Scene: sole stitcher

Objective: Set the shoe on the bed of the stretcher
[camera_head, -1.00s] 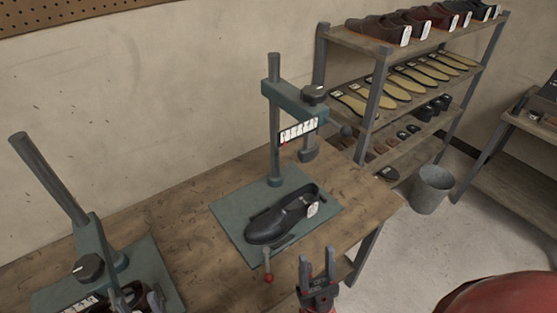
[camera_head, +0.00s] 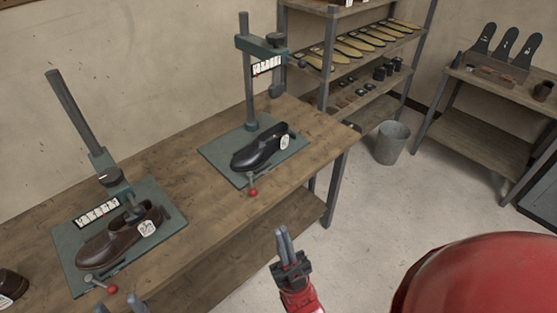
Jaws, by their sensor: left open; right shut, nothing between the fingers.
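A black shoe (camera_head: 262,148) with a white tag lies on the teal bed (camera_head: 216,152) of the right-hand stretcher. A brown shoe (camera_head: 108,246) with a white tag lies on the bed (camera_head: 70,268) of the left-hand stretcher. A third, dark brown shoe (camera_head: 12,284) is cut off at the left edge. My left gripper (camera_head: 121,306) shows only its grey fingertips at the bottom edge, apart, near the front of the left stretcher. My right gripper (camera_head: 284,236) is shut and empty, in front of the bench. Neither gripper appears to touch a shoe.
Both stretchers have upright posts and red-knobbed levers (camera_head: 253,192) on the wooden bench (camera_head: 185,165). A shelf rack (camera_head: 345,75), a grey bucket (camera_head: 391,142) and a second bench (camera_head: 480,130) stand beyond.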

